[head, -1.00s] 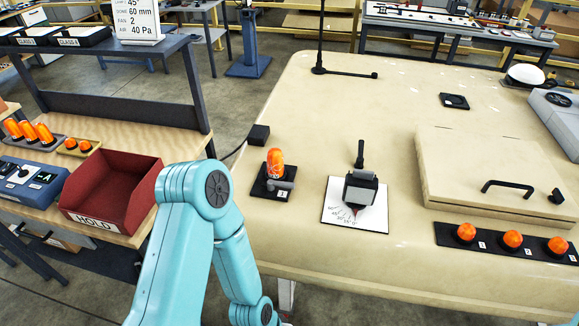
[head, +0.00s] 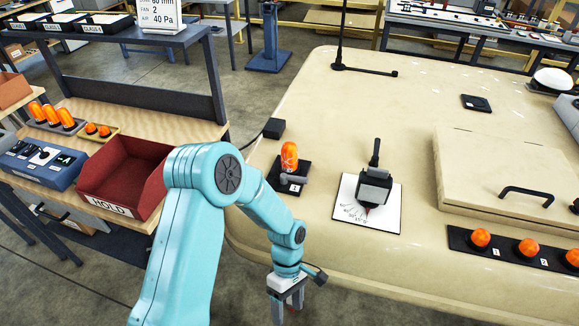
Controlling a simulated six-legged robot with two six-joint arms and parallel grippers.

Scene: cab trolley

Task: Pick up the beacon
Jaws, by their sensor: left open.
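A tall orange beacon (head: 289,156) stands upright on a black base plate (head: 302,178) on the beige cab roof. A small grey part sits at its foot. My left gripper (head: 289,309) hangs low at the bottom of the view, in front of the roof's near edge. It points down, is open with nothing between its fingers, and is well apart from the beacon. More tall orange beacons (head: 52,114) lie or lean in a row on the wooden bench at the left. My right gripper is not in view.
A dark device on a white marked card (head: 351,210) stands right of the beacon. A black strip (head: 505,247) holds short orange domes. A red HOLD bin (head: 122,175) is on the bench at left. A roof hatch (head: 500,170) has a black handle.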

